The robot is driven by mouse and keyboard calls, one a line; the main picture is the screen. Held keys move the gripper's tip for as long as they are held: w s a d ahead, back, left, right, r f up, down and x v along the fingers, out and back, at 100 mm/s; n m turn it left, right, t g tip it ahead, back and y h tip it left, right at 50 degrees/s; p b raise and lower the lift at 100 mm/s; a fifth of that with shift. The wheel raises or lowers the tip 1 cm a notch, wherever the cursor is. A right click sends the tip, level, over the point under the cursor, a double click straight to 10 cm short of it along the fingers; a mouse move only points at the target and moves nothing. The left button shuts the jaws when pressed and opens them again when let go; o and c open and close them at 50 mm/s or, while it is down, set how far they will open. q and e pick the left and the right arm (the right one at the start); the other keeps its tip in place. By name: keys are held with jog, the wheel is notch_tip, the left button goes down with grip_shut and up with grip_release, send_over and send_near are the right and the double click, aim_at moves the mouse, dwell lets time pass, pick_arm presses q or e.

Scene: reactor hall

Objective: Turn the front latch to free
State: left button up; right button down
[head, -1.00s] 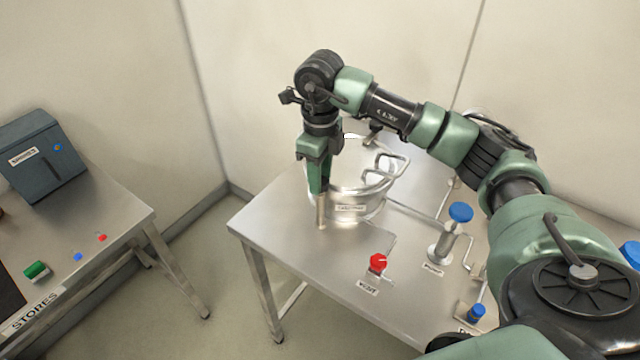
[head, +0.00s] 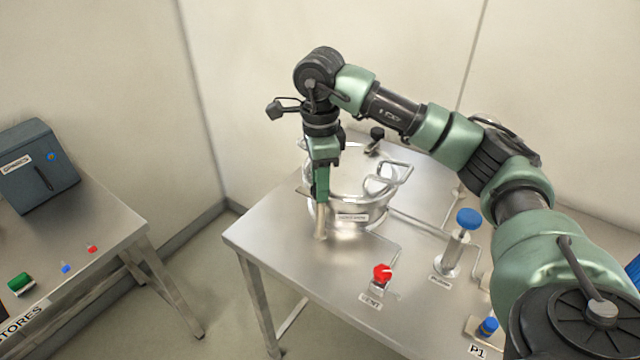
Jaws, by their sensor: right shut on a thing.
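The round steel vessel (head: 375,211) with a glossy lid and looped handles stands on the steel table. My right gripper (head: 320,226) points down at the vessel's front left side, its fingers close to the wall. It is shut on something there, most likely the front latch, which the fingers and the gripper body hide. I cannot tell the latch's angle. A black-knobbed latch (head: 376,134) shows at the back of the lid. My left gripper is not in view.
The steel table (head: 285,235) carries a red vent knob (head: 382,272), a blue-topped valve (head: 468,219) and a blue knob at P1 (head: 488,326), joined by pipes. A stores table with a dark box (head: 38,168) stands at left. Floor between the tables is clear.

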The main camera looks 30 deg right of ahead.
jog(key=shift+w+r, duration=0.1)
jog(key=shift+r, duration=0.05)
jog(key=c, duration=0.9)
grip_release()
jog(key=shift+c, duration=0.2)
jog(key=shift+r, duration=0.35)
notch_tip(320, 180, up, 6)
jog(key=shift+f+b, duration=0.15)
jog(key=shift+b, duration=0.2)
jog(key=shift+r, duration=0.65)
jog(key=shift+f, duration=0.15)
